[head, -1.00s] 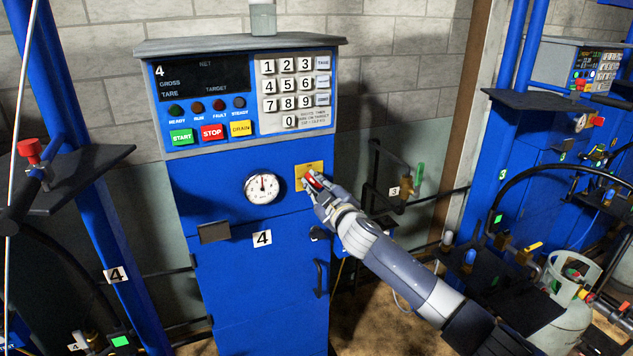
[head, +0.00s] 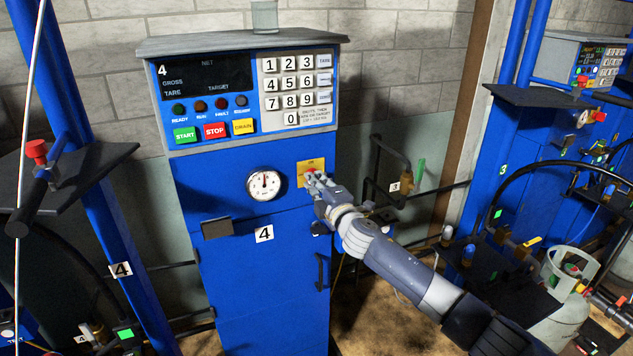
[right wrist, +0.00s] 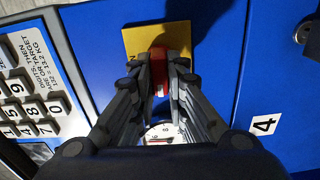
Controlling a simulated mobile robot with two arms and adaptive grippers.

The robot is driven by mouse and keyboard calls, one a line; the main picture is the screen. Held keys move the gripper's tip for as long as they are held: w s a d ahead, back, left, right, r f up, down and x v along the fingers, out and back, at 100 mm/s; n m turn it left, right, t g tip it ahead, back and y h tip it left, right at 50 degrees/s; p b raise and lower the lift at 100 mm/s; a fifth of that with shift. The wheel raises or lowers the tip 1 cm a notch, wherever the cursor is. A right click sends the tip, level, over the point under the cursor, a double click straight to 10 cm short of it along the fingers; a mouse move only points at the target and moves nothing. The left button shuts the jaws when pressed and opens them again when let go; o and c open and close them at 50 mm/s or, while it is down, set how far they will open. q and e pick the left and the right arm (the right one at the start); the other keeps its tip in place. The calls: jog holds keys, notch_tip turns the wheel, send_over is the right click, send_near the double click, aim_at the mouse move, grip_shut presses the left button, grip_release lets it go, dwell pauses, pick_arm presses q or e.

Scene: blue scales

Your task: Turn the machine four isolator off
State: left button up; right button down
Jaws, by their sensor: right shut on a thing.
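The machine four cabinet (head: 262,290) is blue, with a "4" label on its front. Its isolator is a red handle (head: 312,170) on a yellow plate (head: 308,164), right of the round gauge. My right gripper (head: 313,180) is at the isolator, covering much of the handle in the head view. In the right wrist view the red handle (right wrist: 158,65) sits between the two fingers of my right gripper (right wrist: 160,85), which is shut on it; the yellow plate (right wrist: 145,38) is behind. My left gripper is not in view.
The gauge (head: 264,185) is beside the isolator. A keypad (head: 297,90) and a dark display (head: 191,75) are above it. A pipe labelled 3 (head: 390,165) is right of the cabinet. A red-knobbed valve (head: 37,151) stands at the left.

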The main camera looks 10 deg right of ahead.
jog(key=shift+n, duration=0.4)
jog(key=c, duration=1.6)
grip_release()
jog(key=s+d, duration=0.2)
jog(key=s, duration=0.9)
jog(key=shift+s+d, duration=0.25)
jog(key=shift+s, duration=0.1)
